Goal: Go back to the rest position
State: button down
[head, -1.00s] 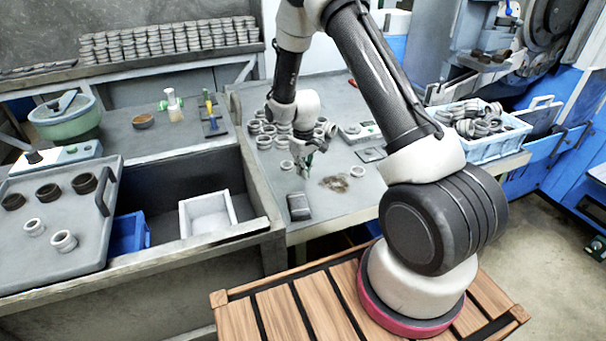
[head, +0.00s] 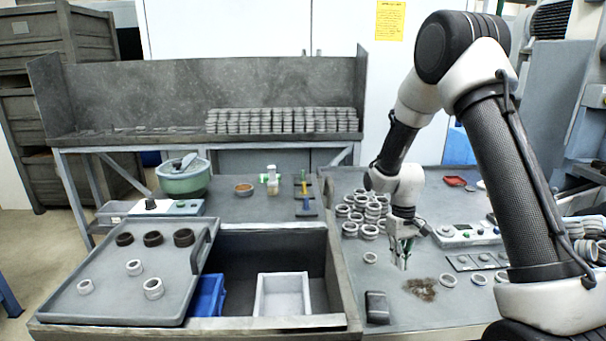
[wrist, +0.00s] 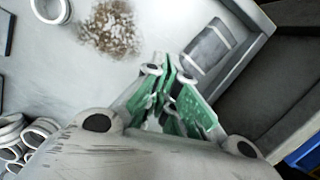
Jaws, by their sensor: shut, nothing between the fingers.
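My gripper (head: 403,262) points down over the grey bench top in the head view, between a cluster of metal rings and a brown patch of grit. In the wrist view my gripper (wrist: 172,88) shows its green fingers close together, with nothing held between them. The fingertips look to be above the bench surface, near a dark grey block (head: 377,307). That block also shows in the wrist view (wrist: 208,47). My arm reaches in from the right side of the head view.
Stacked rings (head: 362,212) stand beside my gripper. A control box (head: 466,235) lies to the right. A grey tray (head: 120,292) with several rings is at left. A white bin (head: 283,295) and a blue bin (head: 208,296) sit in the sunken basin. Grit (head: 421,289) lies on the bench.

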jog(key=s+d+r+m+t, duration=0.1)
jog(key=s+d+r+t, duration=0.1)
jog(key=s+r, duration=1.1)
jog(key=s+d+r+m+t, duration=0.2)
jog(key=s+d+r+t, duration=0.1)
jog(key=s+r, duration=1)
jog(key=shift+s+r+t, duration=0.15)
jog(key=shift+r+t, duration=0.45)
jog(key=shift+r, duration=1.3)
